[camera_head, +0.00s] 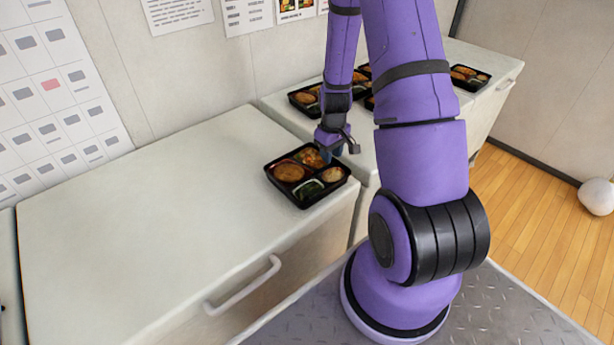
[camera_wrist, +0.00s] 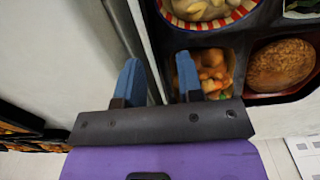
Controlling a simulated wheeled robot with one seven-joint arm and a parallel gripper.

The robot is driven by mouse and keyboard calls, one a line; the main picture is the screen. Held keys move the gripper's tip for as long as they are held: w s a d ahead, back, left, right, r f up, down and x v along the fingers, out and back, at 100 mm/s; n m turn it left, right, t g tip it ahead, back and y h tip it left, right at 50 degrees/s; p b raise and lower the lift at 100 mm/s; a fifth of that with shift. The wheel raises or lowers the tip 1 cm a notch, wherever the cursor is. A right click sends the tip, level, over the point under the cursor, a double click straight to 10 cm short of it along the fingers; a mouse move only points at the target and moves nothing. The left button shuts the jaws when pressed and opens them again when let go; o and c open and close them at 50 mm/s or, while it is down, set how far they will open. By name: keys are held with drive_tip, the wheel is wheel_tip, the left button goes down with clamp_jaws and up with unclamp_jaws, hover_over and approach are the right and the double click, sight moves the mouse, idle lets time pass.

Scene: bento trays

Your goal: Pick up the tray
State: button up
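A black bento tray (camera_head: 285,191) sits flat on the near white counter, close to its right end. Its compartments hold a round orange-brown dish, something green, a brown round item and chunky orange food. My gripper (camera_head: 337,147) is at the tray's far right edge, pointing down. In the wrist view my gripper (camera_wrist: 159,78) is open, with two blue fingers apart. The tray's rim (camera_wrist: 152,40) runs between them. The left finger is outside the tray and the right finger is over the chunky-food compartment. Whether either finger touches the rim cannot be told.
More filled trays (camera_head: 303,98) stand on the second counter behind, partly hidden by my arm, and another tray (camera_head: 468,77) is farther right. The near counter (camera_head: 140,220) is clear to the left. A drawer handle (camera_head: 243,287) sticks out in front.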

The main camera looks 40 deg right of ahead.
drive_tip(key=shift+f, duration=0.15)
clamp_jaws()
idle(0.4)
